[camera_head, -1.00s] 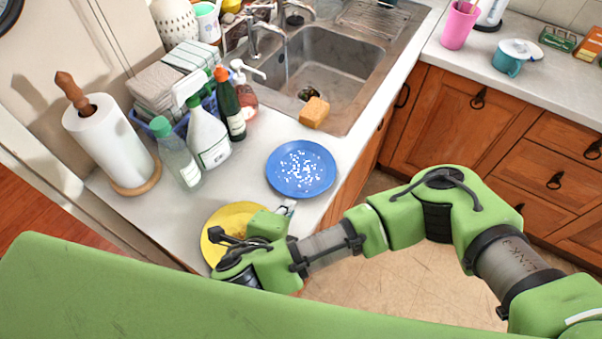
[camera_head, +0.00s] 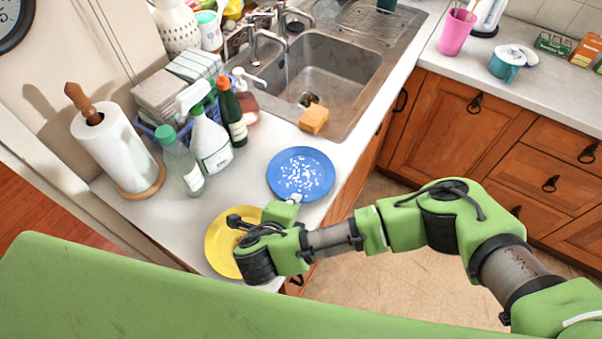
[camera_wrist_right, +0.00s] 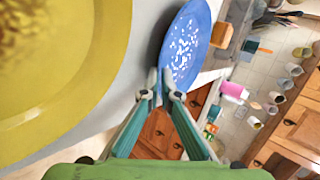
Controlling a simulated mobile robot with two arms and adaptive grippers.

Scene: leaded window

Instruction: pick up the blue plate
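The blue plate (camera_head: 301,172) with white specks lies on the counter between the sink and the yellow plate. My right gripper (camera_head: 293,198) is at its near rim. In the right wrist view, the blue plate (camera_wrist_right: 187,45) stands at the top middle, and the fingertips of my right gripper (camera_wrist_right: 160,80) are close together with the plate's rim between them. They look shut on the rim, though the contact is small in the picture. The plate shows no clear lift from the counter. My left gripper is not in view.
A yellow plate (camera_head: 219,243) lies below my right wrist, partly hidden by it. A sponge (camera_head: 314,119) sits by the sink (camera_head: 335,65). Bottles (camera_head: 181,160) and a paper towel roll (camera_head: 115,150) stand at the left. The counter's edge runs close right of the blue plate.

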